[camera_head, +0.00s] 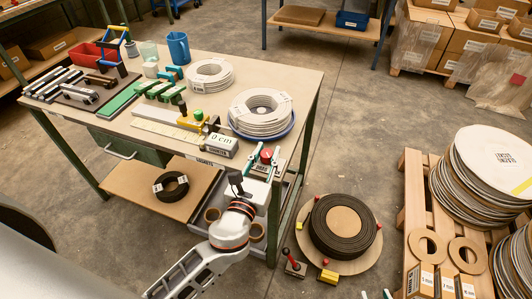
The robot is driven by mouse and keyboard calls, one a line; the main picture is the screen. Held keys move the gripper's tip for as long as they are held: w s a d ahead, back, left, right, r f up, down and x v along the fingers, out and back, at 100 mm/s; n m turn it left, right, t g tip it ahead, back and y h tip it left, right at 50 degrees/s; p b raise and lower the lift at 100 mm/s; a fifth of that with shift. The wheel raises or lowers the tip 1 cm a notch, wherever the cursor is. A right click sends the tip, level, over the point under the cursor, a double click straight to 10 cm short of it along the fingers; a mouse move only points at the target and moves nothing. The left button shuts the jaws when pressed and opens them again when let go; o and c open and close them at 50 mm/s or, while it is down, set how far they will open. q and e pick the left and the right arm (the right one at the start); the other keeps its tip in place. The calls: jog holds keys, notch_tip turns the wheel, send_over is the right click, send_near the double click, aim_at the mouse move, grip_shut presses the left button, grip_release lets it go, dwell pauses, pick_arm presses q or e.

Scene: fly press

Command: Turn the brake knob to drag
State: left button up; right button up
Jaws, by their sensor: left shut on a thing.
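Coiled white strip lies on the bench (305,90), on a blue tray (291,128) near the knob. A dark coil (342,222) lies on the floor to the right, with a red-knobbed lever (290,258) near it. A wooden pallet (412,190) holds stacked discs.

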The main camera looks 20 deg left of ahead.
pick_arm(q)
jog(key=shift+r+m+h+p, duration=0.3)
jog(key=shift+m+h+p, duration=0.1)
jog(key=shift+h, duration=0.1)
jog(key=shift+a+m+h+p, duration=0.1)
jog(key=shift+m+h+p, duration=0.4)
jog(key=shift+m+h, duration=0.5)
jog(key=shift+f+g+h, duration=0.15)
jog(key=shift+g+h, duration=0.15)
jog(key=shift+h, duration=0.5)
jog(key=shift+f+m+g+h+b, duration=0.25)
jog(key=shift+m+g+h+b, duration=0.15)
jog(key=shift+m+h, duration=0.65)
jog(key=shift+f+m+g+h+b, duration=0.15)
jog(key=shift+m+g+h+b, duration=0.4)
jog(key=shift+h, duration=0.6)
jog(key=shift+m+g+h+b, duration=0.55)
jog(key=shift+m+h+b, duration=0.15)
jog(key=shift+h+b, duration=0.2)
jog(key=shift+h, duration=0.3)
jog(key=shift+r+m+g+b, duration=0.25)
jog(key=shift+m+g+b, duration=0.05)
jog(key=shift+b, duration=0.05)
pick_arm(e)
jog(key=shift+s+d+f, duration=0.1)
jog(key=shift+f, duration=0.45)
jog(key=shift+s+d+f, duration=0.1)
jog(key=shift+f, duration=0.45)
jog(key=shift+r, duration=0.15)
